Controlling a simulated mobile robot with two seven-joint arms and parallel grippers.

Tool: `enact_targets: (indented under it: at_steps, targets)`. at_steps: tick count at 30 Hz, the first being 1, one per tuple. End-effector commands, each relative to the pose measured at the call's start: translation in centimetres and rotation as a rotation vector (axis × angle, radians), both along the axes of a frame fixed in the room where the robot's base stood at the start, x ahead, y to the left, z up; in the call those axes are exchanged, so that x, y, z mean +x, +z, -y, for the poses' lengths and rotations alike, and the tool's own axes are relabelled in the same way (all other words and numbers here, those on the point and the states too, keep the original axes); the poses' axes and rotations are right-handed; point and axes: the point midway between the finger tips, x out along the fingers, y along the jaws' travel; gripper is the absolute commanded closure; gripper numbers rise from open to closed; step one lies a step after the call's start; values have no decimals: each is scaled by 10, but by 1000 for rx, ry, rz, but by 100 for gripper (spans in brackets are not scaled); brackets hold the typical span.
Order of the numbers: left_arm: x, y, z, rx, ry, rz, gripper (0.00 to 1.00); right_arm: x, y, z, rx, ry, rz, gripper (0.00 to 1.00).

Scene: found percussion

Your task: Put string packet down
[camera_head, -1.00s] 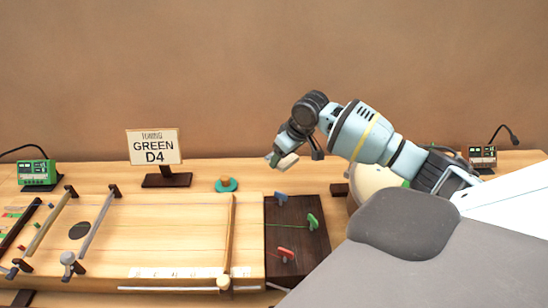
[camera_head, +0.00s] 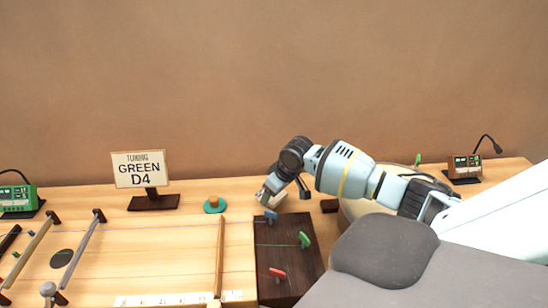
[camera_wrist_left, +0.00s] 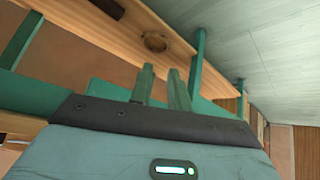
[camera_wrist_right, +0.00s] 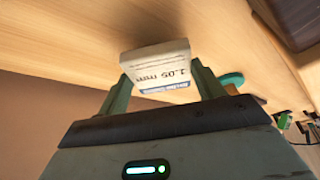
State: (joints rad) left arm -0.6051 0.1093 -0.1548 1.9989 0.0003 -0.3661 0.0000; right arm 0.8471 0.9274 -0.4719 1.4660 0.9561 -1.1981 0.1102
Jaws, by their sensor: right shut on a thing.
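The string packet (camera_wrist_right: 157,70) is a small white block with a blue band and "1.05 mm" print, seen in the right wrist view. My right gripper (camera_wrist_right: 160,85) is shut on it, one finger on each side. In the head view my right gripper (camera_head: 268,193) points down over the table behind the dark peg block, and the packet (camera_head: 279,199) shows pale beside it. I cannot tell whether the packet touches the table. My left gripper (camera_wrist_left: 161,70) is empty, its fingers a little apart, below a wooden tabletop edge; it is out of the head view.
The dark block (camera_head: 285,278) with blue, green and red pegs ends the wooden string board (camera_head: 160,250). A round drum (camera_head: 352,206) is at right.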

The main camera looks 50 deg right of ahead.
Motion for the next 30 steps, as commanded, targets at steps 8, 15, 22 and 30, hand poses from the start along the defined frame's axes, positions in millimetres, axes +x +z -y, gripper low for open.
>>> enact_targets:
  at_steps: [8,15,22,30]
  targets:
    - [7,0,0,0,0,12,82,0,-24,0,-1,0,1,54]
    - [9,1,0,-1,0,17,82,0,-24,0,-1,0,1,54]
    - [8,0,0,0,0,14,82,0,-27,0,-1,0,0,20]
    - [1,-1,0,0,0,2,82,0,-26,0,-1,0,1,11]
